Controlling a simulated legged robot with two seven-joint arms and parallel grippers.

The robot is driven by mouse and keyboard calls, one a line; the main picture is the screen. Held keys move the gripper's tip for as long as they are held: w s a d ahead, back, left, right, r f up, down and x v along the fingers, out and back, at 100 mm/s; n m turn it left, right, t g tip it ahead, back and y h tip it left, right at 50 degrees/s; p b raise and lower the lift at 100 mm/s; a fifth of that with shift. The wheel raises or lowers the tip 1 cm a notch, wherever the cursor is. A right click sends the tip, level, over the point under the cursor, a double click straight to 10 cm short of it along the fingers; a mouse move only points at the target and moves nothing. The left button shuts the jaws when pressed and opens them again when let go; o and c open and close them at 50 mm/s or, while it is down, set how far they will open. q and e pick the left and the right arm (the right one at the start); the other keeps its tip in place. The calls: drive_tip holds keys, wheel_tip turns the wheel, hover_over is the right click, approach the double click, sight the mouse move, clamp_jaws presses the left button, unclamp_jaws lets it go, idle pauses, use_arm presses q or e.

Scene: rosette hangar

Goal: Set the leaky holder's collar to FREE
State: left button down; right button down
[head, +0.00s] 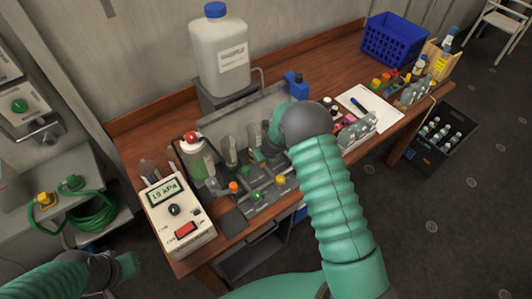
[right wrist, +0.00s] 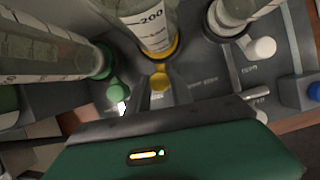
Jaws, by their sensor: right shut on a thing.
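In the right wrist view, a clear graduated cylinder (right wrist: 148,25) marked 200 stands in a holder with a yellow collar (right wrist: 165,52). A yellow tab (right wrist: 160,78) sticks out from this collar towards me. My right gripper (right wrist: 160,90) is shut on the yellow tab, one dark finger on each side. Beside it are a green-collared holder (right wrist: 105,60) on the left and a white-collared one (right wrist: 214,24) on the right. Plate lettering is too blurred to read. In the head view my right arm hides part of the holders. My left gripper (head: 126,265) hangs at lower left, its jaws unclear.
In the head view, a gauge box (head: 178,216) reads about 19 kPa. Right of my arm are a paper sheet (head: 362,98), small bottles and a blue crate (head: 393,38).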

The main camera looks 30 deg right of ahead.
drive_tip(key=shift+w+a+r+m+h+p, duration=0.15)
drive_tip(key=shift+a+m+p, duration=0.15)
drive_tip(key=shift+m+p, duration=0.15)
drive_tip(key=shift+w+a+m+h+p, duration=0.15)
drive_tip(key=shift+a+m+p, duration=0.1)
drive_tip(key=shift+m+p, duration=0.15)
drive_tip(key=c, duration=1.4)
unclamp_jaws()
drive_tip(key=shift+o, duration=1.3)
drive_tip(key=shift+s, duration=0.1)
drive_tip(key=p+v, duration=0.1)
drive_tip(key=v, duration=1.5)
drive_tip(key=shift+s+r, duration=0.2)
